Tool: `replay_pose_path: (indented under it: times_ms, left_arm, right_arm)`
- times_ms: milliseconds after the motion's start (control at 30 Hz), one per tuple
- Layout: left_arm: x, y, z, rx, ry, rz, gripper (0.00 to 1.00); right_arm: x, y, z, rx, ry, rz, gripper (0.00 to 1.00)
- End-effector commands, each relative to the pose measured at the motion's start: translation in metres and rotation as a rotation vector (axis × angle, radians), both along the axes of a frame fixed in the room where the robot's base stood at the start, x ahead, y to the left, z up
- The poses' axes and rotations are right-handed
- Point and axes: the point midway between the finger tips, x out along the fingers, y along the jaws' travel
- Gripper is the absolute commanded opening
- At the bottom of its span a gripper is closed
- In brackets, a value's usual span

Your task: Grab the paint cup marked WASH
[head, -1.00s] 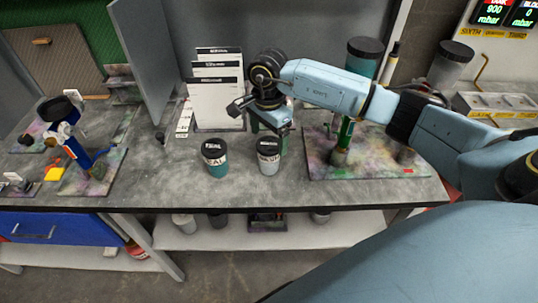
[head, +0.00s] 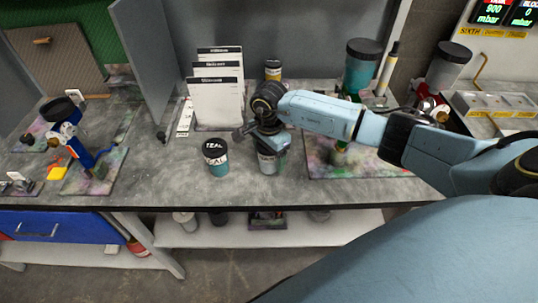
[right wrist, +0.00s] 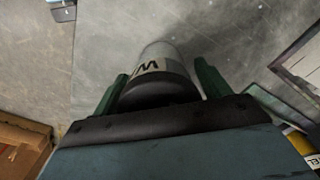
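The grey paint cup (head: 268,164) with a dark lid stands upright on the bench, mostly hidden under my right gripper (head: 270,147). In the right wrist view the cup (right wrist: 161,66) shows a pale label with a W; the rest of the label is cut off. The green fingers of my right gripper (right wrist: 161,68) stand on either side of the cup, with small gaps seen beside it, so the gripper looks open. My left gripper is not in view.
A teal cup (head: 217,163) marked TEAL stands just left of the grey cup. A paint-stained mat (head: 385,168) lies to the right.

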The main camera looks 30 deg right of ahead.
Motion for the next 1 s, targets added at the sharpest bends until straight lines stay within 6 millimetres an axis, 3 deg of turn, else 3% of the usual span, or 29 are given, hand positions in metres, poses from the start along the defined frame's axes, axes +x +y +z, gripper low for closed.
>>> replay_pose_path:
  times_ms: [33, 300, 633, 1000]
  left_arm:
    - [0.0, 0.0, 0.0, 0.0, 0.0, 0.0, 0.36]
    - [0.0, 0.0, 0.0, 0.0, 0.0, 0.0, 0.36]
    - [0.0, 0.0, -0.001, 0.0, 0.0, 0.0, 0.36]
    - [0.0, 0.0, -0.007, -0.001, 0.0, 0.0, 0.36]
  right_arm:
    - [0.0, 0.0, 0.0, 0.0, 0.0, 0.0, 0.69]
    - [0.0, 0.0, 0.0, 0.0, 0.0, 0.0, 0.34]
    - [0.001, 0.0, 0.011, 0.001, -0.004, 0.0, 0.34]
    - [0.001, -0.001, 0.081, -0.001, -0.005, 0.0, 0.34]
